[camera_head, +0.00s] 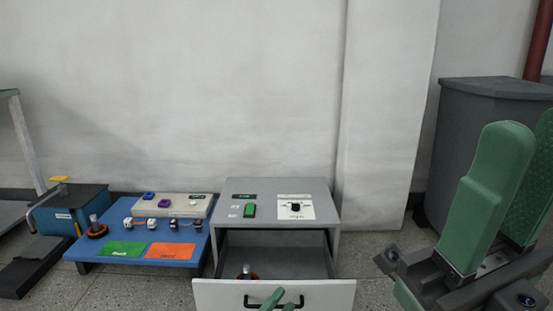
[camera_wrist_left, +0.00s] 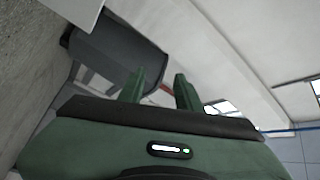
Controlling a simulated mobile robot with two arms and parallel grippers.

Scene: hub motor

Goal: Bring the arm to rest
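My left gripper (camera_head: 281,301) shows at the bottom middle of the head view, only its green fingertips, in front of the open drawer (camera_head: 222,291). In the left wrist view its two fingers (camera_wrist_left: 159,82) stand apart with nothing between them. I cannot tell whether the fingertips touch the drawer handle. My right gripper (camera_head: 523,135) is large and close at the right edge of the head view, pointing up. Its two green fingers are apart and no object shows between them. Most of both arms is out of view.
A blue table (camera_head: 180,262) with several small parts stands left. A grey bin (camera_head: 480,105) stands at the back right, also in the left wrist view (camera_wrist_left: 125,50).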

